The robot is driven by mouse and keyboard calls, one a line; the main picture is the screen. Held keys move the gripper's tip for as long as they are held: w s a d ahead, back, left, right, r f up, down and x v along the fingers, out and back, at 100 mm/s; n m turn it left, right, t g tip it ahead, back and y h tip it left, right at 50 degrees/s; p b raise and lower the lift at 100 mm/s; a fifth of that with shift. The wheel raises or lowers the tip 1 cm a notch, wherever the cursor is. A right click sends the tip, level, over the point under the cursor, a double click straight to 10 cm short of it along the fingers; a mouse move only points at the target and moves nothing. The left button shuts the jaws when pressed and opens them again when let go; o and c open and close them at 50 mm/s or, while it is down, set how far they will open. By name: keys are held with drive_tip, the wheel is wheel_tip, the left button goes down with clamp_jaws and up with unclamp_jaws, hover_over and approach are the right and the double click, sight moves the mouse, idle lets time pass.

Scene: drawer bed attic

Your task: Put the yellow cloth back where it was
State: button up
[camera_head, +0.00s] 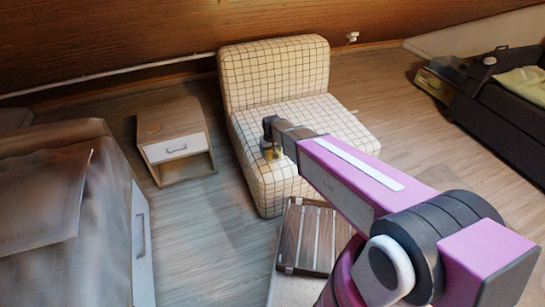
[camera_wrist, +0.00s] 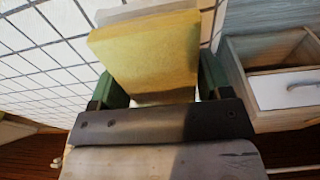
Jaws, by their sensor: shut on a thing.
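The yellow cloth (camera_wrist: 148,55) looks like a thick, flat-sided folded block in the wrist view. It sits between the green fingers of my gripper (camera_wrist: 160,88), which is shut on it. In the head view, my gripper (camera_head: 271,151) is over the seat of the checkered chair, near its left front edge. Only a small yellow bit of the cloth (camera_head: 272,154) shows there, below the dark gripper. I cannot tell whether the cloth touches the seat.
The checkered chair (camera_head: 320,115) stands mid-room. A nightstand (camera_head: 177,148) with a white drawer is to its left, and a bed (camera_head: 50,200) further left. A slatted wooden piece (camera_head: 308,236) lies in front. A dark bed (camera_head: 500,112) with a pale yellow-green fabric (camera_head: 525,84) is right.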

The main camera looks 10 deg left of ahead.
drive_tip(key=shift+w+d+f, duration=0.3)
drive_tip(key=shift+w+f, duration=0.15)
drive_tip(key=shift+w, duration=0.2)
drive_tip(key=shift+f, duration=2)
drive_tip(key=shift+f, duration=0.1)
drive_tip(key=o, duration=1)
